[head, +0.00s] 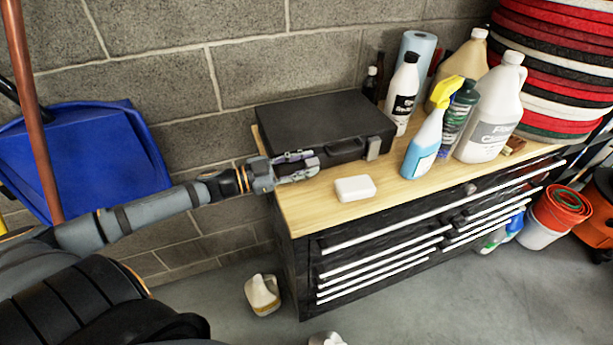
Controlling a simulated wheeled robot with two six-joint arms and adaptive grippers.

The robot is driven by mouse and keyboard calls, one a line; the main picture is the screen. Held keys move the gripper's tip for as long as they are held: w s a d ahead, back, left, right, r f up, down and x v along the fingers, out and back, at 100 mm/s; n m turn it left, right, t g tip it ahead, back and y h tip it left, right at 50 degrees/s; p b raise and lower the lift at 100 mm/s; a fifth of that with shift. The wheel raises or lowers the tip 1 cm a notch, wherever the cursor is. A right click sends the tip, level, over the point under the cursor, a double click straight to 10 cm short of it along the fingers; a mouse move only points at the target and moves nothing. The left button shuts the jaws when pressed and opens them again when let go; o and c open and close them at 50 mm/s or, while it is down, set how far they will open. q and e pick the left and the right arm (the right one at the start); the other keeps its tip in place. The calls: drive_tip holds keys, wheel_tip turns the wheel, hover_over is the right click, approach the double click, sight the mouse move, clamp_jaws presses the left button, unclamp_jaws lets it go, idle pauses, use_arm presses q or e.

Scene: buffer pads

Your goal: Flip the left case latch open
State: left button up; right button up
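The black case (325,118) lies closed on the wooden top of the tool cabinet, with its handle (346,149) at the front. A grey right latch (373,148) shows on its front, to the right of the handle, and looks closed. My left gripper (316,166) is at the front left of the case, close to where the left latch would be. Its fingers look apart, with nothing clearly held between them. The left latch is hidden behind the gripper, so its position and any contact cannot be told. My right gripper is not in view.
A white soap-like block (355,188) lies on the wooden top (312,213) in front of the case. A spray bottle (424,143), a black-and-white bottle (402,95) and a white jug (491,115) stand to the right. A block wall is behind.

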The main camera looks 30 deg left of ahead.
use_arm(q)
drive_tip(key=shift+w+d, duration=0.2)
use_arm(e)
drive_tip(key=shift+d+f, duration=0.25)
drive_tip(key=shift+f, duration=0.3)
use_arm(q)
drive_tip(key=shift+r, duration=0.1)
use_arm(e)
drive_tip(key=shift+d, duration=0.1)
use_arm(q)
clamp_jaws()
